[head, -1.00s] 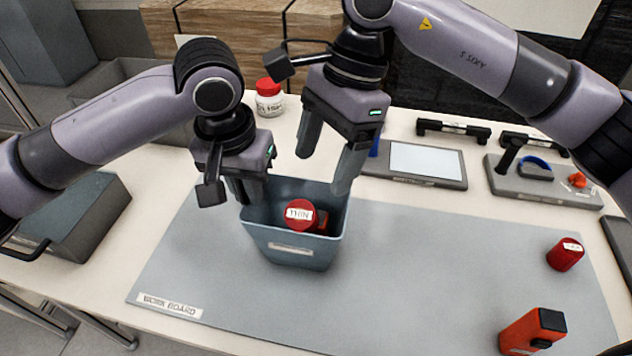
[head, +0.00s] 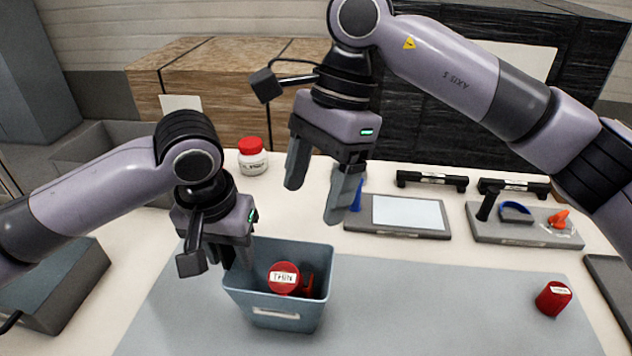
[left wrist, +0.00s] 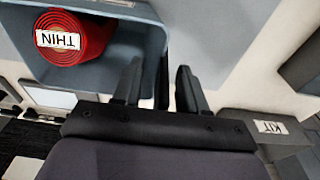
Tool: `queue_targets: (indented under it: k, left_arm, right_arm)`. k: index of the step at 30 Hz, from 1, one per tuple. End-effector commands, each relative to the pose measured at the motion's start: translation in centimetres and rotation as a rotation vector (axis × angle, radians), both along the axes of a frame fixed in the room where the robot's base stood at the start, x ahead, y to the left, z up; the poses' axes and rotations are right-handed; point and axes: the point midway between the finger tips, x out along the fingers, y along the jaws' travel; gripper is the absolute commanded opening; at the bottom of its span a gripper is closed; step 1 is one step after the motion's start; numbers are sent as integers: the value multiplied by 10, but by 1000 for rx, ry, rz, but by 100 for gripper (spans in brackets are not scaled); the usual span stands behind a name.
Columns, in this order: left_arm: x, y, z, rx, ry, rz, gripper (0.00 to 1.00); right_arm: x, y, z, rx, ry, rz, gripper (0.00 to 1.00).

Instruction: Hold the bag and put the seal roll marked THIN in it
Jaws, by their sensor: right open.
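The blue-grey bag (head: 252,300) stands upright on the work board. The red seal roll marked THIN (head: 283,279) is inside it, label facing up; it also shows in the left wrist view (left wrist: 62,40). My left gripper (head: 238,262) is at the bag's left wall, with that wall between its fingers (left wrist: 160,88) in the left wrist view. My right gripper (head: 312,200) is open and empty above the bag, apart from it. Another small red shape shows beside the roll in the bag; I cannot tell what it is.
Another red roll (head: 553,298) lies at the right on the grey board (head: 430,300). Behind stand a white jar with a red lid (head: 252,157), a flat panel (head: 408,213) and a grey tray with tools (head: 520,232).

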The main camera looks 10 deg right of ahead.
Motion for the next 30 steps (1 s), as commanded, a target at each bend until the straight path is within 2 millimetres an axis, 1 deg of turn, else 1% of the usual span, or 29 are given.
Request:
queue_targets:
  k: [5, 8, 11, 18, 21, 24, 30]
  left_arm:
    - [0, 0, 1, 0, 0, 0, 42]
    - [-1, 0, 9, -1, -2, 0, 42]
    - [-3, 0, 25, -1, -3, -1, 42]
    - [-9, 2, 78, -1, -5, -1, 42]
    - [-11, 3, 96, -1, -3, -1, 42]
    - [-12, 3, 109, 0, -3, 0, 42]
    - [-14, 4, 123, 1, -1, 0, 42]
  right_arm:
    - [0, 0, 0, 0, 0, 0, 74]
    - [0, 0, 0, 0, 0, 0, 74]
    - [0, 0, 0, 0, 0, 0, 74]
    - [0, 0, 0, 0, 0, 0, 74]
    - [0, 0, 0, 0, 0, 0, 74]
    - [0, 0, 0, 0, 0, 0, 74]
    - [0, 0, 4, 0, 0, 0, 74]
